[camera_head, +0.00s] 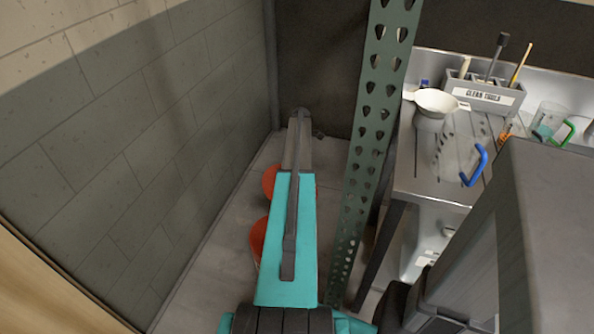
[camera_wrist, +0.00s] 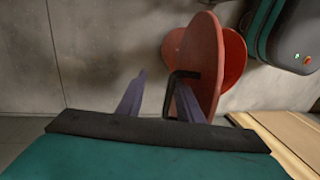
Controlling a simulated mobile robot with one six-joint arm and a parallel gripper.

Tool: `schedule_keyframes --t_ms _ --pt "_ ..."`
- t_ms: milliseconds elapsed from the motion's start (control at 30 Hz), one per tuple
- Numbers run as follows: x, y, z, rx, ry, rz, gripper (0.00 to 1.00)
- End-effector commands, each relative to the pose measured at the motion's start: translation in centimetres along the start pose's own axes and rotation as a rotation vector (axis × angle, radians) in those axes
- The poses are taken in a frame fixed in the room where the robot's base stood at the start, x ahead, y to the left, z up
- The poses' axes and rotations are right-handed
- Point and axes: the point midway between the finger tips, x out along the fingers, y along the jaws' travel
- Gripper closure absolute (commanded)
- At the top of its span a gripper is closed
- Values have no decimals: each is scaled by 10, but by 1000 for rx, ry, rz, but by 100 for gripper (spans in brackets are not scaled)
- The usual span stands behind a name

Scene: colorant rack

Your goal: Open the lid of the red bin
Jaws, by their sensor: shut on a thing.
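A red round lid (camera_wrist: 207,62) stands on edge in the wrist view, with a dark bent handle (camera_wrist: 178,80) on its left face. In the head view, two red round parts, an upper one (camera_head: 269,182) and a lower one (camera_head: 257,238), show at the left of my teal arm. The arm hides the rest of them and my gripper.
A perforated green post (camera_head: 372,130) stands just right of my arm. A steel table (camera_head: 425,170) with a white bowl (camera_head: 436,101), a tool holder (camera_head: 484,97) and jugs is beyond it. A block wall (camera_head: 150,140) bounds the left. Some floor (camera_head: 215,250) is clear beside it.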

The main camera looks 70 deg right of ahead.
Motion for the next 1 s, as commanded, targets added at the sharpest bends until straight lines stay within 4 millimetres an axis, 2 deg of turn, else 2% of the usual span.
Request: schedule_keyframes --t_ms 267,800,1000 --pt "-24 3 -1 -1 3 11 73" --pt "-108 2 0 -1 1 5 73" --pt "-130 1 0 0 0 3 73"
